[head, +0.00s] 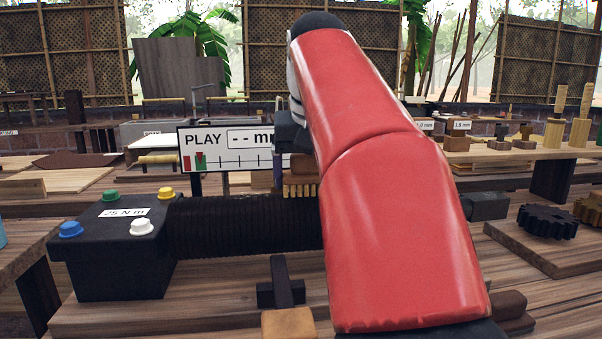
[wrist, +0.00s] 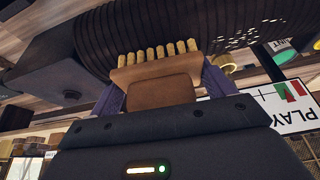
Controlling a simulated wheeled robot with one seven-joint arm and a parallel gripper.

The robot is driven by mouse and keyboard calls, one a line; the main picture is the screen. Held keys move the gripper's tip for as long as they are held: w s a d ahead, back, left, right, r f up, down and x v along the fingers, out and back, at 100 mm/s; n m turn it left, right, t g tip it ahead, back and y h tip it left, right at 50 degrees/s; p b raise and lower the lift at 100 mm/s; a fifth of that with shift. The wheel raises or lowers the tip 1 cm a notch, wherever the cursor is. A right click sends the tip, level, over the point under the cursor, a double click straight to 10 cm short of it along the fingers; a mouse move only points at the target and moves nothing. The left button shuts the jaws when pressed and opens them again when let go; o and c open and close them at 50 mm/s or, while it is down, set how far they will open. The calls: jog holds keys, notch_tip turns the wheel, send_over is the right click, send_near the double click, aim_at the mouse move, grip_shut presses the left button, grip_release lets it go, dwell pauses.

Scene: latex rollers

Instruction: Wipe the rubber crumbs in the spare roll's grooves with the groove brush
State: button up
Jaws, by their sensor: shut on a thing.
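The spare roll is a black, finely grooved cylinder (head: 245,225) lying level across the bench, with its right part hidden behind my red arm. It also spans the top of the wrist view (wrist: 150,28). Pale rubber crumbs (wrist: 265,32) speckle its grooves on the right in the wrist view, toward the knobbed box. My gripper (wrist: 163,88) is shut on the groove brush, a brown block (wrist: 160,92) with a row of tan bristles. The bristles also show in the head view (head: 302,191), at the roll's upper edge. I cannot tell whether they touch the grooves.
A black box (head: 115,250) with coloured knobs and a 25 N m label stands at the roll's left end. A PLAY sign (head: 228,148) stands behind the roll. A dark gear (head: 546,221) lies on a board at right. A wooden block (head: 288,324) is in front.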

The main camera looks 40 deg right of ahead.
aim_at(225, 197)
jog(key=shift+a+f, duration=0.1)
jog(key=shift+f, duration=0.05)
jog(key=shift+w+a, duration=0.15)
jog(key=shift+a, duration=0.05)
jog(key=shift+w+a+r, duration=0.1)
jog(key=shift+w+a, duration=0.5)
jog(key=shift+a, duration=0.3)
jog(key=shift+w+a+r, duration=0.1)
jog(key=shift+w+a, duration=0.55)
jog(key=shift+a, duration=0.2)
jog(key=shift+w+a, duration=0.6)
jog(key=shift+a, duration=0.3)
jog(key=shift+w+a+f, duration=0.1)
jog(key=shift+w+a, duration=0.4)
jog(key=shift+a, duration=0.3)
jog(key=shift+w+a, duration=0.5)
jog(key=shift+a, duration=0.25)
jog(key=shift+w+a, duration=0.45)
jog(key=shift+a, duration=0.2)
jog(key=shift+w+a, duration=0.45)
jog(key=shift+a, duration=0.15)
jog(key=shift+r, duration=3.1)
